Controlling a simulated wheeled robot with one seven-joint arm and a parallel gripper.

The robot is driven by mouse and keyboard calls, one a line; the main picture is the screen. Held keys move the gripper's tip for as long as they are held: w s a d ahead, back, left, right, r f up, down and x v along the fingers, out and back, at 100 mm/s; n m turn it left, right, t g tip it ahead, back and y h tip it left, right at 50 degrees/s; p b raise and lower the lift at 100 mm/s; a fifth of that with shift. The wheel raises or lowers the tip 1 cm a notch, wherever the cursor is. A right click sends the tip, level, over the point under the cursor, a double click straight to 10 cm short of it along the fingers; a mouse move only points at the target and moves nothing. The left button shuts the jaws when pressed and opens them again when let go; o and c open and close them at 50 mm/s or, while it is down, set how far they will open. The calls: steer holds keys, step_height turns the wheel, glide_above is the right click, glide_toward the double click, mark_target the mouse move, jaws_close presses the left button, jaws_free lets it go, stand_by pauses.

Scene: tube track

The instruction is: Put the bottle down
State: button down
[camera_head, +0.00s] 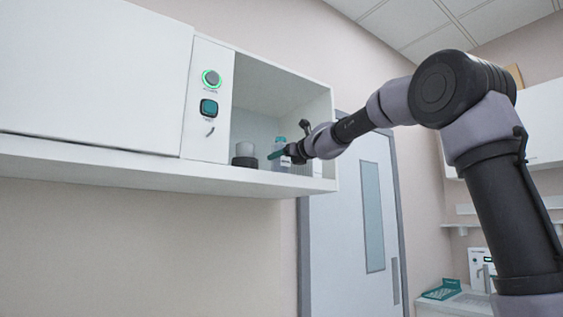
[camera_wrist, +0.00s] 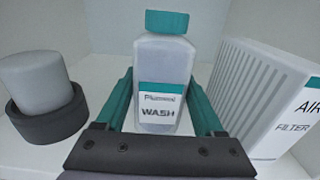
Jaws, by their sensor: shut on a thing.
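The bottle (camera_wrist: 162,75) is clear-white with a teal cap and a label reading "WASH". It stands upright in the wrist view, between the two teal fingers of my gripper (camera_wrist: 161,105). My gripper is shut on the bottle. In the head view the bottle (camera_head: 281,150) shows small inside the open cabinet bay, with my gripper (camera_head: 279,154) reaching in from the right. The bottle's base is hidden behind the gripper body in the wrist view, so I cannot tell whether it touches the shelf (camera_head: 262,174).
A grey cylinder in a dark round base (camera_wrist: 45,92) stands left of the bottle. A white ribbed box marked "AIR FILTER" (camera_wrist: 262,95) stands close on the right. The bay's side wall (camera_head: 318,120) and a control panel (camera_head: 209,100) flank the opening.

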steer(key=shift+f, duration=0.4)
jaws_free()
steer(key=shift+f, duration=0.15)
steer(key=v, duration=1.2)
steer(key=s+d+f+n+g+h, duration=0.2)
steer(key=s+d+f+n, duration=0.3)
steer(key=s+f+n, duration=0.3)
steer(key=s+d+f+n+g+h, duration=0.3)
steer(key=s+d+f+n, duration=0.2)
steer(key=f, duration=0.9)
steer(key=s+d+f+n+g+h, duration=0.3)
steer(key=s+d+f+n, duration=0.3)
steer(key=s+f+n, duration=0.5)
steer(key=s+n, duration=0.1)
steer(key=s, duration=0.2)
steer(key=shift+s, duration=0.25)
